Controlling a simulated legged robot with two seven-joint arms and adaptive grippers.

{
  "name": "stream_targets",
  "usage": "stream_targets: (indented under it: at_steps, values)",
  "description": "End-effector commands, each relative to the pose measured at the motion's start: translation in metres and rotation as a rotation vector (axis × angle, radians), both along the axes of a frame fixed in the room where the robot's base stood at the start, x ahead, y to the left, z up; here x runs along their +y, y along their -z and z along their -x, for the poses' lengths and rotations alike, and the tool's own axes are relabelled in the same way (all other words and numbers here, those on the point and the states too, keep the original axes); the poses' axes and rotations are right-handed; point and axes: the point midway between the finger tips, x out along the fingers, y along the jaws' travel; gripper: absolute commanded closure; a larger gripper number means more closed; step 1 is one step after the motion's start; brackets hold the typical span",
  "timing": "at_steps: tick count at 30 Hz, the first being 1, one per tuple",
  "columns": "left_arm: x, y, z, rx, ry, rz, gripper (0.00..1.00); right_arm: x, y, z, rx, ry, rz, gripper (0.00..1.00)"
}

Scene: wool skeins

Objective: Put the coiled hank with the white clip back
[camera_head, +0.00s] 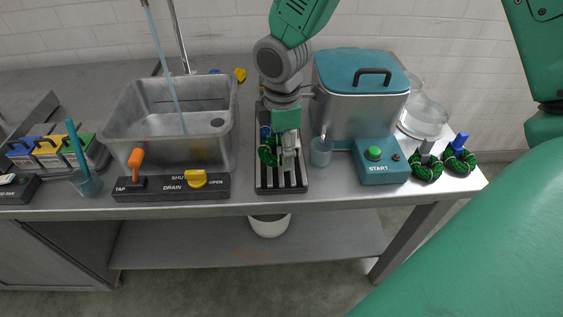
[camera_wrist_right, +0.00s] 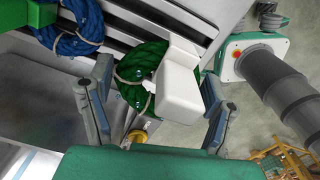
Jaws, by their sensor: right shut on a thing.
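The green coiled hank (camera_head: 268,155) with the white clip (camera_head: 289,160) is at the slatted rack (camera_head: 281,188). In the right wrist view the green hank (camera_wrist_right: 142,75) hangs beside the white clip (camera_wrist_right: 181,84), which is between my fingers. My right gripper (camera_head: 287,143) points down over the rack and is shut on the clip. I cannot tell whether the hank rests on the slats. A blue hank (camera_wrist_right: 75,28) lies on the rack behind it. My left gripper is not in view.
Two green hanks, one with a grey clip (camera_head: 425,168) and one with a blue clip (camera_head: 459,158), sit at the right end. A lidded pot (camera_head: 360,100), clear cup (camera_head: 321,152) and START box (camera_head: 382,168) stand right of the rack; a sink (camera_head: 175,150) stands left.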

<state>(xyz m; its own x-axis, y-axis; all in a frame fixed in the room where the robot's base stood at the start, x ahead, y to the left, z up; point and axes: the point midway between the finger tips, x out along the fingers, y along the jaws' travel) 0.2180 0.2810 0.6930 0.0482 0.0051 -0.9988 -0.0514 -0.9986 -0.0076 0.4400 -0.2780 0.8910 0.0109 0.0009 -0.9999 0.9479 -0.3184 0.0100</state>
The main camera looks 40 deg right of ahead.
Motion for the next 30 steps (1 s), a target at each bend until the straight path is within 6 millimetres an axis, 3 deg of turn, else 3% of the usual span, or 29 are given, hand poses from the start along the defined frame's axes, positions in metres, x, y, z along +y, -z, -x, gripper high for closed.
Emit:
stream_targets:
  at_steps: [11, 21, 22, 23, 30]
  values:
    - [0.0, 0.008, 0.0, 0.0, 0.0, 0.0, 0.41, 0.0, 0.042, 0.0, 0.001, 0.0, 0.0, 0.48]
    - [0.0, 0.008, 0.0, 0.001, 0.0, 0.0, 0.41, 0.0, 0.045, 0.0, -0.001, 0.0, -0.001, 0.48]
    - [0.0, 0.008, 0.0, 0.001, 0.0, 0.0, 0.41, 0.0, 0.046, 0.0, -0.001, 0.0, -0.001, 0.23]
    - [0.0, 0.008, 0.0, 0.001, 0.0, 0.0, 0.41, 0.0, 0.045, 0.0, -0.001, 0.0, -0.001, 0.18]
    - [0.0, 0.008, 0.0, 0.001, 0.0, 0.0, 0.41, 0.0, 0.045, 0.0, -0.002, 0.0, 0.0, 0.18]
